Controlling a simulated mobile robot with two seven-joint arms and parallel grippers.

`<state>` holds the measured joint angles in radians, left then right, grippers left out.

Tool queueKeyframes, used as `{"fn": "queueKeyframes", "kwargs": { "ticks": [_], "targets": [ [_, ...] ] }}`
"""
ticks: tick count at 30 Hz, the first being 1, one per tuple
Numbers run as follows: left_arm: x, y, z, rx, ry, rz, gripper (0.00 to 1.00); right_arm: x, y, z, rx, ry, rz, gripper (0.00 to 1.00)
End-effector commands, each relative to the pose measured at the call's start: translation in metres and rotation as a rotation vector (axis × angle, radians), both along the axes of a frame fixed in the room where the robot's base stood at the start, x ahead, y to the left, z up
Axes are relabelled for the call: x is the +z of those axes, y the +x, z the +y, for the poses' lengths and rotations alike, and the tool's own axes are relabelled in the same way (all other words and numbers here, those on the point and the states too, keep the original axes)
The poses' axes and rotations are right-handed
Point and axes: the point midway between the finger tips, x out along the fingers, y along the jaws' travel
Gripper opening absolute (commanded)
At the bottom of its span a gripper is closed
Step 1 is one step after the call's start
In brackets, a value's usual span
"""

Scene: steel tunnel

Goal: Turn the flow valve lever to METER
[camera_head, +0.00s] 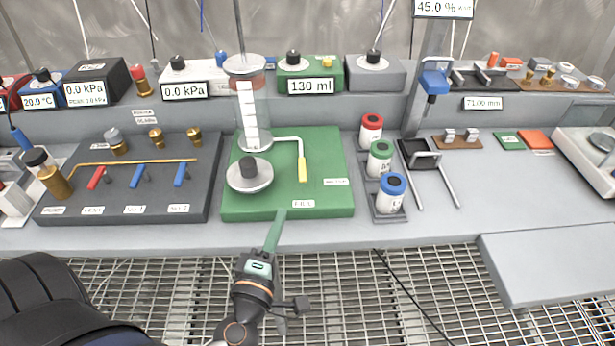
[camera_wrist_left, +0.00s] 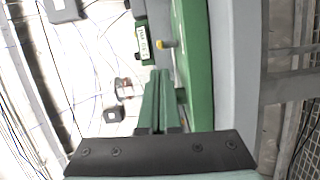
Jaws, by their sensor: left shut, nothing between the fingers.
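The flow valve lever (camera_head: 302,168) has a metal arm and a yellow handle. It stands on the green board (camera_head: 240,205) beside a clear cylinder (camera_head: 247,105). Its yellow end points toward the front edge, at the label FILL (camera_head: 303,203); the METER label (camera_head: 335,181) is to its right. My left gripper (camera_head: 279,216) is shut and empty at the board's front edge, in front and left of the lever, apart from it. In the left wrist view the green fingers (camera_wrist_left: 157,74) lie together, and the yellow handle (camera_wrist_left: 166,44) shows beyond their tips. My right gripper is out of view.
Left is a dark panel (camera_head: 75,205) with red and blue levers. Right are several capped bottles (camera_head: 380,160) in a rack and a black frame with metal rods (camera_head: 425,160). A box reading 130 ml (camera_head: 310,70) is behind. Grating floor (camera_head: 350,290) lies below the bench edge.

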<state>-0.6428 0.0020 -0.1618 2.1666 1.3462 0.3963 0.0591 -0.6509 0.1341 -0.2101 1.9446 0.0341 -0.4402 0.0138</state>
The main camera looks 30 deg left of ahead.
Motion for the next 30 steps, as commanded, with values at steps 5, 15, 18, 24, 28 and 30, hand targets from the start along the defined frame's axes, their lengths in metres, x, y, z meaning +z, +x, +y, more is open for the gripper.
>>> {"fn": "queueKeyframes", "kwargs": {
  "ticks": [5,15,18,24,28,30],
  "targets": [
    [-0.002,-0.002,0.009,0.047,-0.073,-0.01,0.0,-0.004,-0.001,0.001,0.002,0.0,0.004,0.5],
    [-0.002,-0.001,0.01,0.049,-0.078,-0.01,0.0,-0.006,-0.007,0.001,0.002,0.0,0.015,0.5],
    [-0.001,0.003,0.011,0.049,-0.077,-0.011,0.0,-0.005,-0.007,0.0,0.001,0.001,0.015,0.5],
    [0.001,0.027,0.018,0.049,-0.078,-0.014,0.0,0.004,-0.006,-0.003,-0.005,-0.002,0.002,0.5],
    [0.001,0.048,0.025,0.049,-0.077,-0.013,0.0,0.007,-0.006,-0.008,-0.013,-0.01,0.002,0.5],
    [0.001,0.06,0.028,0.047,-0.076,-0.012,0.0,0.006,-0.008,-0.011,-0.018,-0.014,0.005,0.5]
  ]
}}
